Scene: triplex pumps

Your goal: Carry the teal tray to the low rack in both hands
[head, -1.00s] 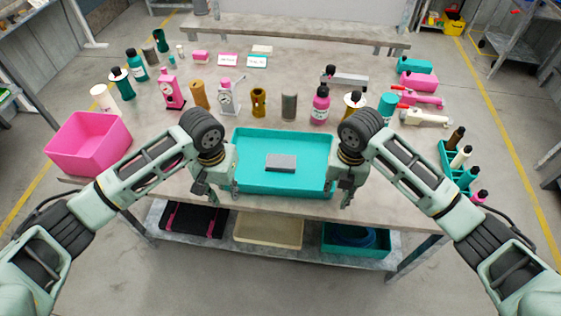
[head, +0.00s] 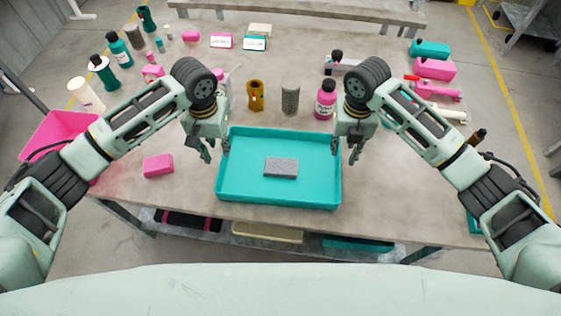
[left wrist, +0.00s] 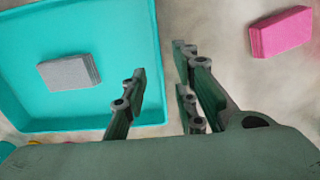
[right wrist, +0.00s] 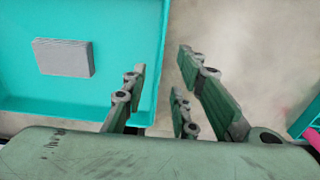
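The teal tray (head: 230,190) lies flat on the grey table in the middle of the head view, with a grey block (head: 281,167) in it. My left gripper (head: 215,150) is at the tray's left side, and my right gripper (head: 345,150) is at its right side. Both are open. In the left wrist view the tray's rim (left wrist: 155,60) runs between the spread fingers. In the right wrist view the rim (right wrist: 163,50) also lies between the fingers. I cannot tell how far the fingertips reach down. No rack is clearly identifiable; a low grey bench (head: 300,15) stands behind the table.
A pink block (head: 158,165) lies left of the tray, near a pink bin (head: 55,130). Bottles, including a pink one (head: 325,100), and other parts stand behind the tray. Pink and teal items (head: 435,69) lie at the right. Bins sit on the shelf below.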

